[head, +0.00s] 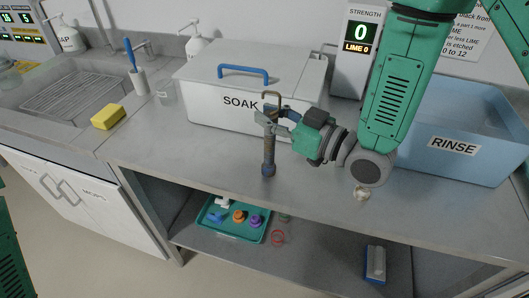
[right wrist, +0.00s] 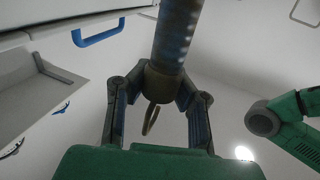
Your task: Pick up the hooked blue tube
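The hooked tube (head: 269,150) is upright in front of the white SOAK box in the head view. It has a brown hook at its top, a brownish, stained-looking body and a dark blue lower end. My right gripper (head: 275,119) is around its upper part, just below the hook. In the right wrist view the tube (right wrist: 177,35) looks blue-grey, and the fingers of my right gripper (right wrist: 162,85) press on its brown collar from both sides, with the hook beyond. I cannot tell whether its lower end touches the counter. My left gripper is out of view.
The SOAK box (head: 225,100) with a blue handle stands behind the tube. The blue RINSE tub (head: 455,145) is at the right. A small pale object (head: 361,193) lies near the counter edge. A yellow sponge (head: 108,116) is at the left. A teal tray (head: 228,228) sits on the shelf below.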

